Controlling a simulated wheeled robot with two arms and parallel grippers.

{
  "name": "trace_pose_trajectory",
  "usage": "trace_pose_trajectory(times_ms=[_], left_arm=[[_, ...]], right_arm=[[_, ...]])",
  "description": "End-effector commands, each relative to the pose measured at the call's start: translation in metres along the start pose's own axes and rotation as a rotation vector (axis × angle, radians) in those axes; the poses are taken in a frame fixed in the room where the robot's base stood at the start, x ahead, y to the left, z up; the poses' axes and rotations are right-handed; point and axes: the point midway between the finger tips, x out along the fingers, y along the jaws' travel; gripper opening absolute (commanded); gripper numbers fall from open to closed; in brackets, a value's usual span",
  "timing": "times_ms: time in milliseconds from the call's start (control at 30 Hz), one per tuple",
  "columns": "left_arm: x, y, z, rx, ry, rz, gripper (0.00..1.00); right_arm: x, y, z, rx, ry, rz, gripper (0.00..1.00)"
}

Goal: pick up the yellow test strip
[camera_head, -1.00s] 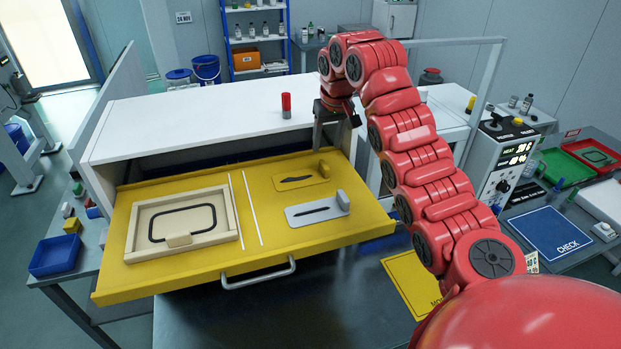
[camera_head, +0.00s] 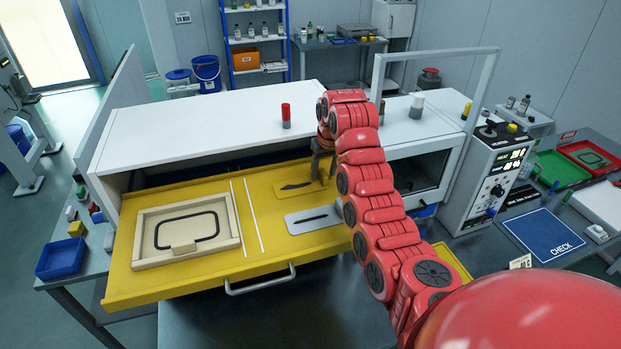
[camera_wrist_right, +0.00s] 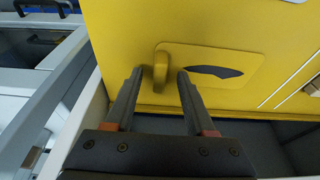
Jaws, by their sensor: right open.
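The yellow test strip (camera_head: 294,188) lies flat in the open yellow drawer, toward its back right, with a dark pointed mark on it. Its upright yellow tab is at its right end. In the right wrist view the strip (camera_wrist_right: 238,58) lies flat on the drawer floor, with the tab between my finger ends. My right gripper (camera_wrist_right: 160,76) is open, one finger on each side of the tab; I cannot tell whether either touches it. In the head view my right gripper (camera_head: 322,168) is low over the tab and partly hides it. My left gripper is not in view.
A grey strip (camera_head: 300,222) lies just in front, its right end partly behind my arm. A beige frame with a black gasket (camera_head: 160,236) fills the drawer's left side. White dividing lines (camera_head: 245,205) run between. The white cabinet top (camera_head: 230,115) overhangs the drawer's back.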

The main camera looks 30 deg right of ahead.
Motion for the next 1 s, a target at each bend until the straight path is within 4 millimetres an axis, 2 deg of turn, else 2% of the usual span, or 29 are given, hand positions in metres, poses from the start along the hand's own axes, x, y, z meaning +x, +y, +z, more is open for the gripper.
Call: trace_pose_trajectory(times_ms=[33, 167, 367, 667, 1000], left_arm=[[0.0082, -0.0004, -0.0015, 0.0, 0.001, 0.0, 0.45], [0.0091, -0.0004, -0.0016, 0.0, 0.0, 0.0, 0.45], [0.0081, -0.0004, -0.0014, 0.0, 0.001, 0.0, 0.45], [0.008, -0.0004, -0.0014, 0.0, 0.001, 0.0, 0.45], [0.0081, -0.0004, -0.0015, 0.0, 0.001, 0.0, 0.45]], right_arm=[[0.0033, -0.0013, 0.0005, -0.001, -0.006, -0.003, 0.55], [0.0113, 0.0, 0.0007, -0.001, -0.003, 0.001, 0.55], [0.0122, 0.0002, 0.0004, -0.001, -0.001, 0.001, 0.55], [0.012, 0.0001, 0.0003, -0.001, 0.0, 0.001, 0.01], [0.0118, 0.0, 0.0002, -0.001, 0.0, 0.001, 0.0]])
